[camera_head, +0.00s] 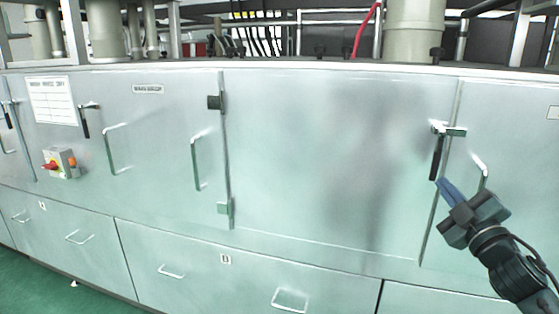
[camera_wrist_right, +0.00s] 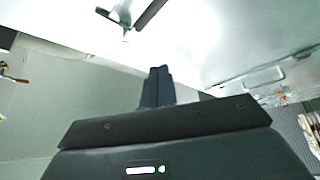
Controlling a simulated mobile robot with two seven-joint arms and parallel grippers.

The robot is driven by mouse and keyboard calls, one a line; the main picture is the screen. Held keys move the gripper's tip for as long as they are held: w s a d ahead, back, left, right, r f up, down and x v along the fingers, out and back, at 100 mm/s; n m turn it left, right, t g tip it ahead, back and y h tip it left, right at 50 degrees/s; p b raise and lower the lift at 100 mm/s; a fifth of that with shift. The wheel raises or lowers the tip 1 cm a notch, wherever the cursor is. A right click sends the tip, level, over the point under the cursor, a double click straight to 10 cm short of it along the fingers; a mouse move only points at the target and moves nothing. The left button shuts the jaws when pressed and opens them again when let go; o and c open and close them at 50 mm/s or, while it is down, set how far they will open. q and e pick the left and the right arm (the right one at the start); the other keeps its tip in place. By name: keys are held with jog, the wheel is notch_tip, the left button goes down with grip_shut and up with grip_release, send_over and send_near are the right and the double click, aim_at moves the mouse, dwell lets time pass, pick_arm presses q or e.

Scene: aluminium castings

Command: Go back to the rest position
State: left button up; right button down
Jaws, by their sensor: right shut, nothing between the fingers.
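My right gripper (camera_head: 441,184) is at the right of the head view, in front of the cabinet. Its fingertips are together, with nothing between them. They are just below the black-gripped latch handle (camera_head: 436,160) at the right edge of the large cabinet door (camera_head: 320,160). I cannot tell whether they touch it. In the right wrist view the shut fingers (camera_wrist_right: 158,72) point up the picture, and the dark handle (camera_wrist_right: 150,14) shows above them, apart from them in the picture. My left gripper is not in view.
The pale metal cabinet fills the view, its large door closed. A U-shaped handle (camera_head: 482,170) protrudes close to my right gripper. Drawers with handles (camera_head: 290,300) run below. A switch box with a red knob (camera_head: 60,163) is at left. Green floor (camera_head: 40,270) shows lower left.

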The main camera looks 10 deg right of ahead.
jog(key=s+a+f+m+g+y, duration=0.15)
jog(key=a+f, duration=0.25)
jog(key=f, duration=0.5)
jog(key=s+a+f+m+g, duration=0.1)
jog(key=s+a+f+g, duration=0.2)
jog(key=f, duration=0.5)
jog(key=s+a+f+m+g+y, duration=0.1)
jog(key=a+f+m+g, duration=0.1)
jog(key=a+f, duration=0.55)
jog(key=s+a+f+m+g+y, duration=0.1)
jog(key=s+a+f+g, duration=0.1)
jog(key=s+a+f, duration=0.4)
jog(key=s+a+f+m+g+y+p, duration=0.1)
jog(key=s+a+f+m+g+y, duration=0.1)
jog(key=s+a+f, duration=0.4)
jog(key=s+a, duration=0.1)
jog(key=a, duration=0.3)
jog(key=shift+a+f, duration=0.35)
jog(key=shift+f, duration=0.05)
jog(key=shift+w, duration=0.1)
